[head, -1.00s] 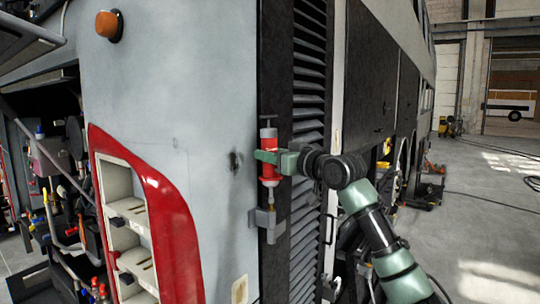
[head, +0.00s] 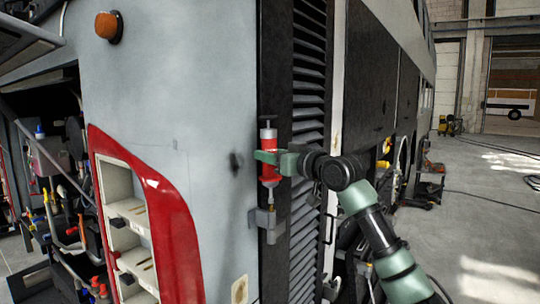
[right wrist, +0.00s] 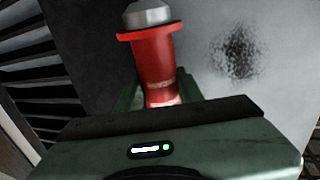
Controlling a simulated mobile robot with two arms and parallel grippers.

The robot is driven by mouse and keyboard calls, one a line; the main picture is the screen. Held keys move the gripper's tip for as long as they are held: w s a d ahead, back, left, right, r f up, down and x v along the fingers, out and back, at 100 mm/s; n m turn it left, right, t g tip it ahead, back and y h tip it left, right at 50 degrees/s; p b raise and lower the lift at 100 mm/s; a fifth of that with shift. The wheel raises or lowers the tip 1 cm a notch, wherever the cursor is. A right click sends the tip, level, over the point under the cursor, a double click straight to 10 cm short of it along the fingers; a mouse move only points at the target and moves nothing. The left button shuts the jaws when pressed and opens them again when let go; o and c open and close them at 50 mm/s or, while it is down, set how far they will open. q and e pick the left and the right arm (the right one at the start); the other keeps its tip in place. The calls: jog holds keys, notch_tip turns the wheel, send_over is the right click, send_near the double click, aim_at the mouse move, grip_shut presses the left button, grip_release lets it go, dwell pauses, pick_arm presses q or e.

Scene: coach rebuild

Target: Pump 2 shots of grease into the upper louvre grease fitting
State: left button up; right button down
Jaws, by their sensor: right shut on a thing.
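My right gripper (head: 268,157) is shut around the red body of an upright grease gun (head: 268,140), in front of the dark strip left of the louvres. The gun's pale nozzle end points down at a grey bracket (head: 265,218) on the strip. The nozzle's lower end is at or just above the bracket; I cannot tell whether it touches. The grease fitting is too small to make out. In the right wrist view the gun's red body (right wrist: 153,66) and silver top rise behind the green gripper housing. My left gripper is not in view.
The black louvre panel (head: 308,90) lies just right of the gun. Left are a grey coach corner panel (head: 215,110) and a red-edged opening with shelves (head: 175,235). An open bay with hoses (head: 55,190) is at far left. Clear floor (head: 485,220) lies right.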

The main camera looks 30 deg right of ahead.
aim_at(274, 136)
jog(key=shift+f+b, duration=0.65)
jog(key=shift+f, duration=0.45)
dwell(0.6)
jog(key=shift+a+r, duration=0.1)
jog(key=shift+r, duration=0.05)
dwell(0.3)
jog(key=shift+r+p, duration=0.8)
jog(key=shift+p, duration=0.15)
jog(key=shift+r, duration=0.25)
jog(key=shift+r+p, duration=2.45)
jog(key=shift+r, duration=0.05)
jog(key=shift+s+f, duration=0.1)
jog(key=shift+s, duration=0.05)
